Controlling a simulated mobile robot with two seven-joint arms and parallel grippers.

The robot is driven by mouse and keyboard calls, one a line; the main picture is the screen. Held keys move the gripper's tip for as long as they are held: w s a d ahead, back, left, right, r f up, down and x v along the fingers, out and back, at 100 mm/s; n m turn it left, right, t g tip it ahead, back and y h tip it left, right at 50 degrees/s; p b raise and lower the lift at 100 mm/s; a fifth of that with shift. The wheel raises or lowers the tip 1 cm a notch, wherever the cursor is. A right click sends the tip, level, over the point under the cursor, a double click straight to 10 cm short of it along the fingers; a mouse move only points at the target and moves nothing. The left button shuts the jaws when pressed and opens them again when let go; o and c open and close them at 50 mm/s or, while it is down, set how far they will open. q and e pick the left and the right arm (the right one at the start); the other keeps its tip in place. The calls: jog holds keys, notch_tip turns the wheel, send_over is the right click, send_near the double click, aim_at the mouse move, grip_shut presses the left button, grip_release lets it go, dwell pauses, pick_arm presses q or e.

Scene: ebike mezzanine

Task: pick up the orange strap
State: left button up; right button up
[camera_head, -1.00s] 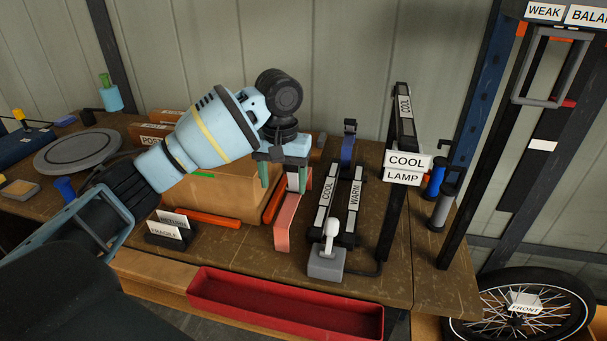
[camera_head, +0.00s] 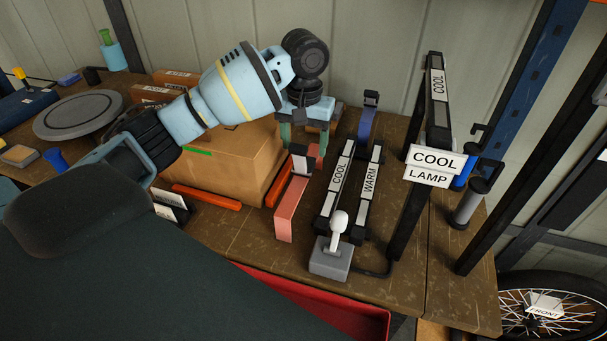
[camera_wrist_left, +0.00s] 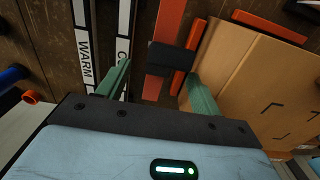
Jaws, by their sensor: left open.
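The orange strap (camera_head: 288,211), a salmon-orange band with a dark buckle and a white patch near its upper end, lies on the bench between the cardboard box and the lamp bars. My left gripper (camera_head: 303,137) is open, its green fingers above the strap's far end in the head view. In the left wrist view the strap (camera_wrist_left: 168,28) and its black buckle show between the open fingers (camera_wrist_left: 160,88), with nothing held. Whether the fingers are level with the strap is hard to tell. My right gripper is not in view.
The cardboard box (camera_head: 228,165) stands left of the strap, with an orange bar (camera_head: 207,197) before it. The COOL and WARM bars (camera_head: 338,182), a blue strap (camera_head: 367,124) and a grey joystick box (camera_head: 331,259) are to the right. A red tray (camera_head: 340,310) is below the front edge.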

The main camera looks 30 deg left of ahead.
aim_at(302, 185)
pick_arm(q)
jog(key=shift+w+f, duration=0.1)
jog(key=shift+f, duration=0.15)
jog(key=f, duration=0.5)
jog(key=shift+a, duration=0.2)
jog(key=shift+r, duration=0.1)
grip_shut()
